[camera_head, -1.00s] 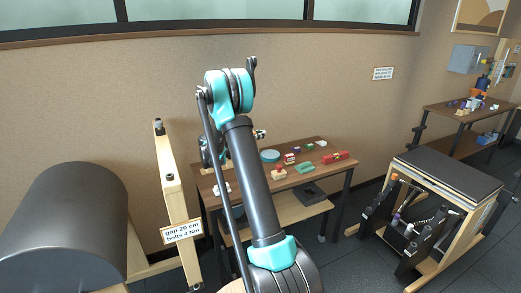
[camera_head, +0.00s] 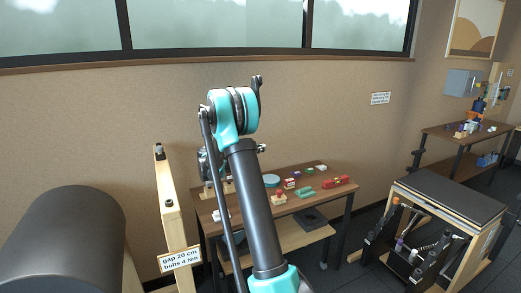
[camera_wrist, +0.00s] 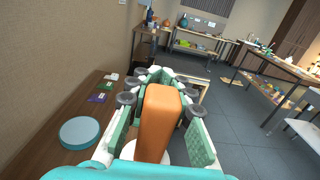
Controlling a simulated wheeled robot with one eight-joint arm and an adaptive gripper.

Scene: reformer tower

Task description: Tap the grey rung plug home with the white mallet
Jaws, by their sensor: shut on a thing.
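In the wrist view my gripper (camera_wrist: 160,112) is shut on an orange block-like piece (camera_wrist: 160,115), which looks like a handle. A white rounded part shows just below it, between the fingers; I cannot tell whether this is the white mallet's head. In the head view my gripper is mostly hidden behind my arm. A pale wooden post (camera_head: 172,220) stands left of my arm, with small dark round pieces at its top (camera_head: 159,151) and lower down (camera_head: 169,203). I cannot tell whether either is the grey rung plug.
A brown workbench (camera_head: 300,204) behind my arm holds a teal disc (camera_head: 271,181), a red piece (camera_head: 334,182) and other small items. A dark padded barrel (camera_head: 65,240) fills the lower left. A black-topped box frame (camera_head: 450,195) stands right.

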